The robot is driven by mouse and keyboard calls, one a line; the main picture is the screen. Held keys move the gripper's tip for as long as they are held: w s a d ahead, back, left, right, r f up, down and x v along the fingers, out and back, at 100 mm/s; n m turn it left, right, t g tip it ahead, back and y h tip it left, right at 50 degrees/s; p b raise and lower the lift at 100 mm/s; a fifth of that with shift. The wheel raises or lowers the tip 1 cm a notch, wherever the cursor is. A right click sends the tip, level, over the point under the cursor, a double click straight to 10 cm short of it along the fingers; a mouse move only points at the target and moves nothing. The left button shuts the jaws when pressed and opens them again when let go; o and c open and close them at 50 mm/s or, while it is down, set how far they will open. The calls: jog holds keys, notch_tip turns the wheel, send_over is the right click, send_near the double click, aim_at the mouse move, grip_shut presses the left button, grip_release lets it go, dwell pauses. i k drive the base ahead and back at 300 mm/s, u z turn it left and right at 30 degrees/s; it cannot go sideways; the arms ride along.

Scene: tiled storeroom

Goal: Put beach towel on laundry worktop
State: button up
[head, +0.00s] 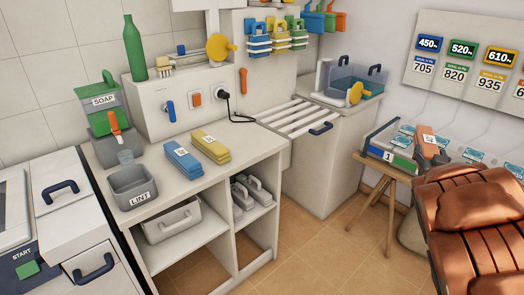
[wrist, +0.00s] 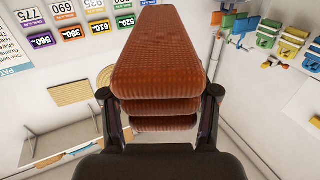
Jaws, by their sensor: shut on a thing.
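The beach towel appears to be the thick orange-brown folded bundle (wrist: 158,60) in the wrist view. My gripper (wrist: 160,112) has a dark finger on each side of it and is shut on it. In the head view, a large brown folded bundle (head: 478,225) fills the lower right, close to the camera. My fingers cannot be made out there. The laundry worktop (head: 250,141) is the pale counter left of centre in the head view, with open shelves below. The bundle is well to the right of it, apart from it.
The worktop holds a grey LINT bin (head: 133,187), a green soap dispenser (head: 106,108), a blue folded cloth (head: 183,160) and a yellow one (head: 210,147). Its right front part is bare. A slatted rack (head: 300,118) adjoins it. A wooden stool (head: 385,172) stands right.

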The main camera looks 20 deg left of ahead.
aim_at(247, 136)
jog(key=u, duration=1.35)
